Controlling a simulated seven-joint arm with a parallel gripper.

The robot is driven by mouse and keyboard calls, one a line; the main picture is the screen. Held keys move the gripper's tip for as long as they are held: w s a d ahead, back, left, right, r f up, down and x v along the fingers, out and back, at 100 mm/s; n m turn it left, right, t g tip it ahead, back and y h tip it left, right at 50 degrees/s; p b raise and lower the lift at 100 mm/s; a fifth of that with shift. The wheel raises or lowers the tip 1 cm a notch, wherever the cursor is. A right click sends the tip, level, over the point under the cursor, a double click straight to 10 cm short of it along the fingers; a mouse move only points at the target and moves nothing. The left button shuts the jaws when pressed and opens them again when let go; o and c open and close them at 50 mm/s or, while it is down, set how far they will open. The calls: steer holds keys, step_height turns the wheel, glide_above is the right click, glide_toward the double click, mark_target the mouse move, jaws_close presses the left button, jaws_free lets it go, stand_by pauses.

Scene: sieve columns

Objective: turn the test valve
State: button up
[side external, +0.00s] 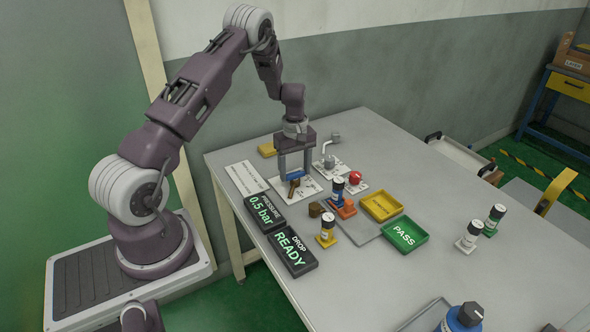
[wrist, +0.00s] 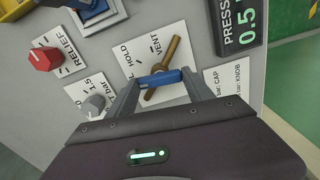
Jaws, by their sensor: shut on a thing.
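The test valve sits on a white plate (wrist: 178,92) marked HOLD and VENT. It has a brass body (wrist: 172,52) and a blue handle (wrist: 160,77) lying across it. In the side view the blue handle (side external: 295,175) and brass body (side external: 293,190) show between my fingers. My gripper (side external: 295,173) points down over the plate and is shut on the blue handle, one finger at each end of it. The wrist view shows my gripper (wrist: 161,85) the same way. The lower part of the plate is hidden by my gripper.
A pressure display (side external: 265,211) reads 0.5 bar and a drop display (side external: 292,254) reads READY. A red knob (wrist: 45,58) marked RELIEF and a grey knob (wrist: 94,104) stand close by. A yellow tray (side external: 382,207), a green PASS tray (side external: 404,235) and several columns stand farther right.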

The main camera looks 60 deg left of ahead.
mark_target(295, 173)
steer(key=m, duration=0.4)
steer(key=shift+m, duration=1.6)
steer(key=o, duration=1.4)
steer(key=shift+c, duration=0.2)
step_height(295, 173, up, 7)
steer(key=shift+r, duration=0.1)
